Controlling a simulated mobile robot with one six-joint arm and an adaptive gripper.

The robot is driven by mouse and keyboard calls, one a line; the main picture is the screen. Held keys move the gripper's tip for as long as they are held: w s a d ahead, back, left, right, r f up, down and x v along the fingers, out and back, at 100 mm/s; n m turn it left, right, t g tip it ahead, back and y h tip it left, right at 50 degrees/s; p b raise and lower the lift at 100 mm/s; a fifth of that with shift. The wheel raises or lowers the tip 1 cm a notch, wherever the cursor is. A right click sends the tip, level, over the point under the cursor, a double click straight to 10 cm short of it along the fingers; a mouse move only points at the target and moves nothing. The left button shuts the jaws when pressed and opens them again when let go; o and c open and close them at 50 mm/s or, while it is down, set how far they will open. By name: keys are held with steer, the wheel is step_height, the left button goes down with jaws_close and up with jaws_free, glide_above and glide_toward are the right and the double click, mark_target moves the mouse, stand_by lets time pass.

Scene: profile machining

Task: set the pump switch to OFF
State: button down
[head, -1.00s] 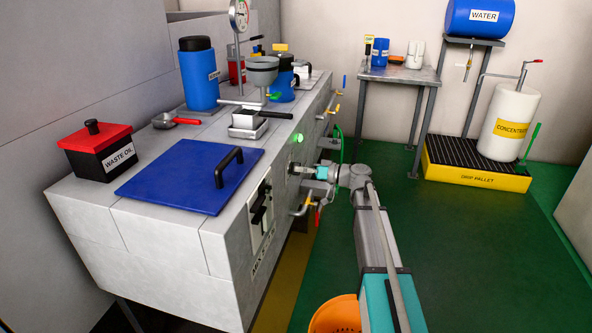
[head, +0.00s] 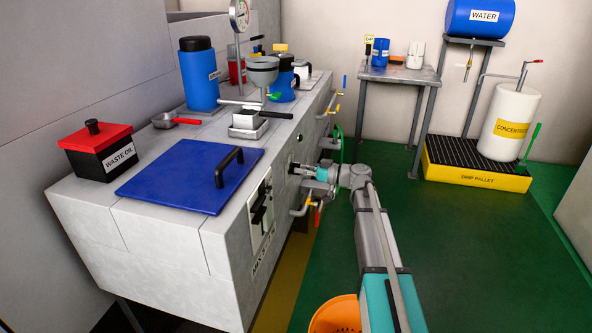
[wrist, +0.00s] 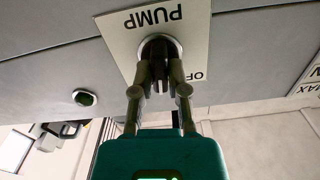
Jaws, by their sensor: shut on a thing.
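The pump switch (wrist: 160,46) is a dark round knob in a pale ring on a white plate (wrist: 120,30) in the wrist view. The plate's PUMP lettering is upside down, and part of an OFF mark shows at its lower right. My gripper (wrist: 160,75) is shut on the switch, a finger on each side. The knob's pointer is hard to make out between the fingers. In the head view my gripper (head: 308,171) reaches the front face of the grey machine (head: 225,235), and the switch is mostly hidden there.
A dark green lamp (wrist: 85,98) sits beside the plate, unlit. Pipes with a red-handled valve (head: 318,214) stick out below my gripper. A blue lid (head: 185,180) lies on the machine top. An orange basket (head: 335,314) is near my arm.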

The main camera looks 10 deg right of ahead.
steer(key=shift+w+n, duration=0.15)
steer(key=shift+n, duration=3.45)
steer(key=c, duration=0.5)
jaws_free()
steer(key=shift+d, duration=0.1)
steer(key=shift+v, duration=3.45)
